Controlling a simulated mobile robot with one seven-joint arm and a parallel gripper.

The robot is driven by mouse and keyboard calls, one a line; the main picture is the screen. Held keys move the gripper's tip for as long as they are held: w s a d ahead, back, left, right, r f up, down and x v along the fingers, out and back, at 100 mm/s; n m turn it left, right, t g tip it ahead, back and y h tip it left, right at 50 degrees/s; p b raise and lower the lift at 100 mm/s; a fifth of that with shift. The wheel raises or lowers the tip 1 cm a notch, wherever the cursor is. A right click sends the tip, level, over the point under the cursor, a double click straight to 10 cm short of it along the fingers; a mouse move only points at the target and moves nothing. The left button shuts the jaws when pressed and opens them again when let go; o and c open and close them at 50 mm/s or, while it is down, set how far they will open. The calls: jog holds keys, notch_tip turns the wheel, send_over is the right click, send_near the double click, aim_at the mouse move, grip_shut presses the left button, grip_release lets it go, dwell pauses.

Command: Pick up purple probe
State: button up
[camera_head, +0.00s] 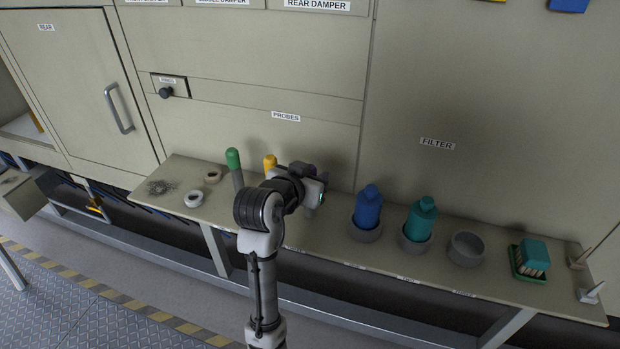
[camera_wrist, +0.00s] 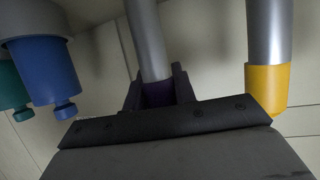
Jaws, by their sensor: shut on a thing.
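The purple probe (camera_wrist: 157,95) shows in the wrist view as a dark purple end on a grey shaft. The purple end sits between the two dark fingers of my gripper (camera_wrist: 158,84), which is shut on it. In the head view my gripper (camera_head: 315,186) is over the shelf below the PROBES label, and it hides the purple probe. I cannot tell whether the probe is lifted from its place.
A yellow probe (camera_head: 270,162) stands close left of my gripper, and a green probe (camera_head: 233,158) farther left. A blue bottle (camera_head: 368,205) and a teal bottle (camera_head: 420,217) stand in round holders to the right.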

jog(key=shift+r, duration=0.15)
notch_tip(320, 180, up, 20)
jog(key=shift+b, duration=0.45)
dwell(0.4)
dwell(0.3)
notch_tip(320, 180, up, 10)
jog(key=p, duration=0.9)
dwell(0.4)
jog(key=s+a, duration=0.3)
jog(key=s, duration=0.6)
jog(key=shift+s+p, duration=0.3)
jog(key=shift+a, duration=0.1)
dwell(0.6)
